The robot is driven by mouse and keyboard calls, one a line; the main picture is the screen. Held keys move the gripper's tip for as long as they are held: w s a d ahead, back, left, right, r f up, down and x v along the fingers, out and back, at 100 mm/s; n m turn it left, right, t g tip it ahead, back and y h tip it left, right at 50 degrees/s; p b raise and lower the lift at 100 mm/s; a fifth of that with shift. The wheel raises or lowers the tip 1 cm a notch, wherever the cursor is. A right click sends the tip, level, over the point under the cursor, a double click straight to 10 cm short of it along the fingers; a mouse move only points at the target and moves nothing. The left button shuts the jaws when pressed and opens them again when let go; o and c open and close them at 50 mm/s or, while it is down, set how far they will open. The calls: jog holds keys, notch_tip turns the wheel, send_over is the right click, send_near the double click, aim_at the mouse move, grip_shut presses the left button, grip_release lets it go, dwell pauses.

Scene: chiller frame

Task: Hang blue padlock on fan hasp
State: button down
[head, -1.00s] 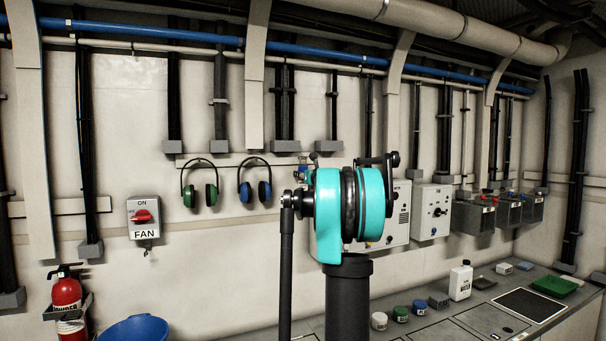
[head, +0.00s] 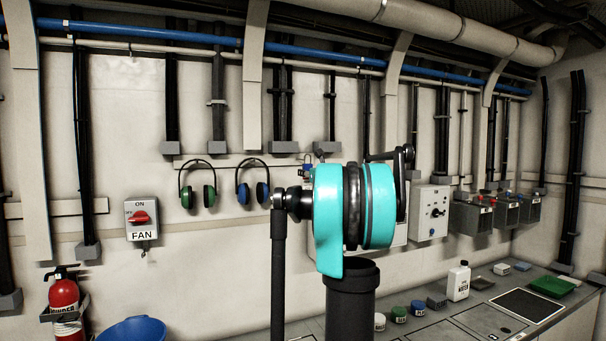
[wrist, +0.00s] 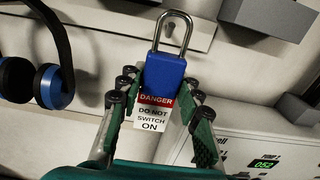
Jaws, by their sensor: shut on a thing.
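My gripper (wrist: 160,88) is shut on the blue padlock (wrist: 165,72) in the wrist view, with a finger on each side of its body. The padlock's silver shackle (wrist: 174,30) points up and away from the gripper. A red and white tag reading "DANGER DO NOT SWITCH ON" (wrist: 153,113) hangs below the body. In the head view the padlock is a small blue patch (head: 307,172) in front of the wall, and my arm hides most of the gripper. The grey FAN switch box (head: 141,218) with a red knob is far to the left. Its hasp (head: 147,252) below is small and unclear.
Green earmuffs (head: 197,184) and blue earmuffs (head: 253,184) hang on the wall between the FAN box and the padlock. A fire extinguisher (head: 64,300) and blue tub (head: 136,330) stand below the FAN box. A control box (head: 431,213) is at right.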

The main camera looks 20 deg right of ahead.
jog(key=s, duration=1.1)
jog(key=shift+s+d, duration=0.2)
jog(key=shift+s, duration=0.2)
